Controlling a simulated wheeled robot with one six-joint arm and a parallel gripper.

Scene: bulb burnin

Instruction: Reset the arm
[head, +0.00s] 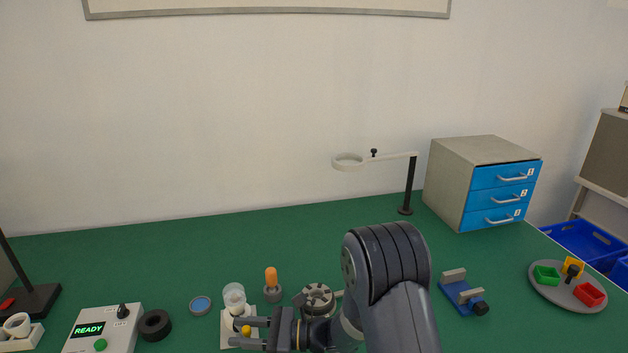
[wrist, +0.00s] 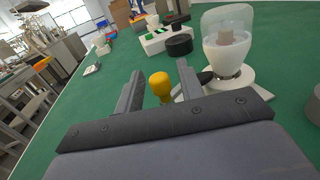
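My gripper (head: 248,333) is low over the green table in the head view, its two fingers pointing left. In the wrist view the fingers (wrist: 160,82) stand apart, with a yellow knob (wrist: 161,84) showing in the gap. The knob also shows between the fingers in the head view (head: 246,330). I see gaps on both sides of it, so the gripper is open and empty. A clear-domed bulb (head: 234,297) stands upright on a white base just behind the fingers; it is at the upper right in the wrist view (wrist: 226,45).
A control box (head: 105,330) reading READY and a black ring (head: 155,325) are left of my gripper. An orange-handled tool (head: 271,284) and a grey round fixture (head: 318,299) stand close behind it. A ring stand (head: 409,190) and drawer cabinet (head: 450,185) are at the back right.

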